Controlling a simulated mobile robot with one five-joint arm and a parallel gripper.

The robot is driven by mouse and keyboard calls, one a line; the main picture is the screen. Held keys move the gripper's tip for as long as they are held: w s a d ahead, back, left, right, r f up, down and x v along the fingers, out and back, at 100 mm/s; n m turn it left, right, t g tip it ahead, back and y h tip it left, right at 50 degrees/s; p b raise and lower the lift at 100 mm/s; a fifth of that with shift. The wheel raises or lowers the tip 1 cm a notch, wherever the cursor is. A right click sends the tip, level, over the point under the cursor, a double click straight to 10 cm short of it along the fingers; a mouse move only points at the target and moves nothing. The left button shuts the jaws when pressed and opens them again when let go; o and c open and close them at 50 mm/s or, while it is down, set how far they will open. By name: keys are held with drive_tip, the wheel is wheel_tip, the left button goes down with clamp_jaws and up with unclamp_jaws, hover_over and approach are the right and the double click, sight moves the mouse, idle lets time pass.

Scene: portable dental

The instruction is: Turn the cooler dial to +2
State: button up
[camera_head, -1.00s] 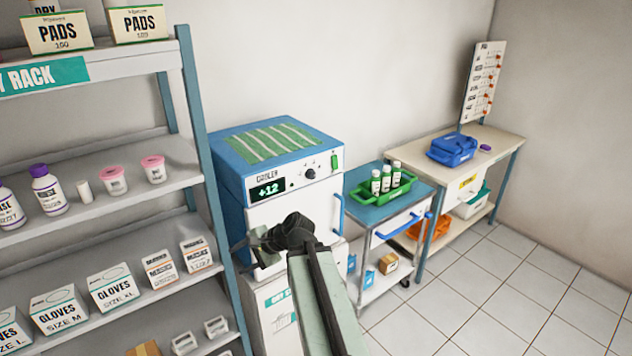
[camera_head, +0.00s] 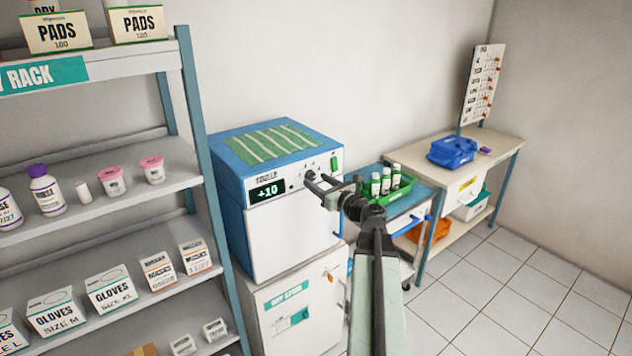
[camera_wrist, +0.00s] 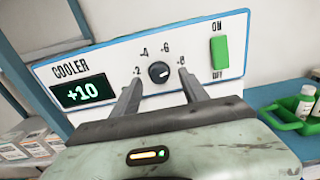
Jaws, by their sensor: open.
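The blue and white cooler (camera_head: 290,235) stands left of centre in the head view. Its display (camera_wrist: 80,92) reads +10 in the wrist view, and the display also shows in the head view (camera_head: 267,190). The round black dial (camera_wrist: 158,72) sits on the front panel with a white pointer mark and printed numbers around it. My gripper (camera_wrist: 158,82) is open, with one finger at each side of the dial in the picture. I see no clear contact between the fingers and the dial.
A green ON/OFF switch (camera_wrist: 220,53) is right of the dial. A green tray (camera_head: 388,192) with white bottles is on the blue-topped cart to the right. A shelf rack (camera_head: 195,130) stands left. Tiled floor is free at the lower right.

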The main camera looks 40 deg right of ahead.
drive_tip(key=shift+w, duration=0.7)
clamp_jaws()
